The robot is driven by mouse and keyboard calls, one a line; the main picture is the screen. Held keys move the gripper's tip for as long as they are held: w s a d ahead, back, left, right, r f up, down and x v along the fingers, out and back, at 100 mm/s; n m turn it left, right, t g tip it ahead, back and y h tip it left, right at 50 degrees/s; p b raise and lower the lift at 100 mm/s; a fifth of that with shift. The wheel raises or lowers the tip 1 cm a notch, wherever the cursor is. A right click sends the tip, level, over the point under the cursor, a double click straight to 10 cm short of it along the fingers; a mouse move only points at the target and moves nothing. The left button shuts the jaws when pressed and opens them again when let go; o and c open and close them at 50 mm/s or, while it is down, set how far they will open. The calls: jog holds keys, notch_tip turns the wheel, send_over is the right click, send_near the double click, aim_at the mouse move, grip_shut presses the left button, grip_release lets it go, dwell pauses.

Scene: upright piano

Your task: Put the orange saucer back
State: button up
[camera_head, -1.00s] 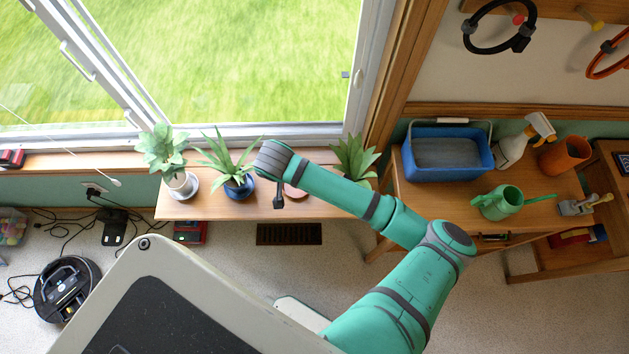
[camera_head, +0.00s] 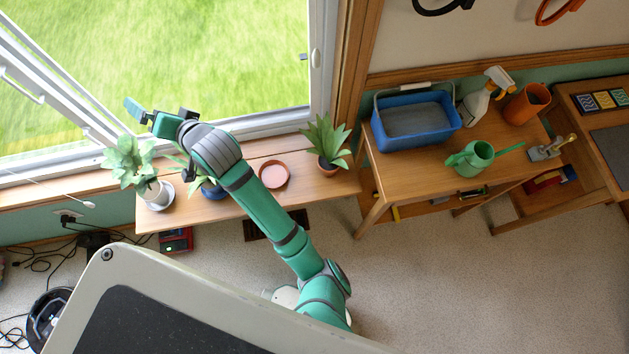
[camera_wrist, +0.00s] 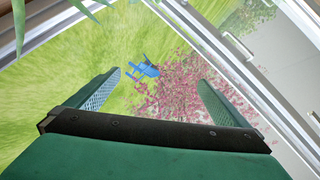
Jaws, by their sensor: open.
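The orange saucer (camera_head: 274,175) lies flat and empty on the wooden window shelf (camera_head: 236,213), between the blue-potted plant and the right-hand plant. My gripper (camera_wrist: 158,92) is open, with nothing between its two fingers. In the head view it is raised at the window, above and left of the saucer and well apart from it. The saucer does not show in the wrist view, which looks out at grass, pink petals and a blue chair (camera_wrist: 145,66).
A white-potted plant (camera_head: 156,193) stands left on the shelf. A blue-potted plant (camera_head: 213,190) is partly hidden by my arm. The side table (camera_head: 425,178) holds a blue tub (camera_head: 417,121) and green watering can (camera_head: 471,158).

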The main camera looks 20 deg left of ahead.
jog(key=w+d+r+m+t+h, duration=0.1)
jog(key=w+d+m+t, duration=0.2)
jog(key=d+t, duration=0.15)
jog(key=w+d+r+m+t, duration=0.1)
jog(key=w+d+m+t, duration=0.25)
jog(key=d, duration=0.25)
jog(key=s+d+f+m+t+h, duration=0.2)
jog(key=d+f+h, duration=0.25)
jog(key=d, duration=0.55)
jog(key=s+d+f+t+h, duration=0.1)
jog(key=s+d+f+h, duration=0.3)
jog(key=d, duration=0.4)
jog(key=s+d+f+h, duration=0.2)
jog(key=s+d+f, duration=0.25)
jog(key=d, duration=0.35)
jog(key=s+d+r+n+h, duration=0.1)
jog(key=s+d+n, duration=0.5)
jog(key=s+d, duration=0.6)
jog(key=shift+d+h, duration=0.35)
jog(key=shift+d, duration=0.1)
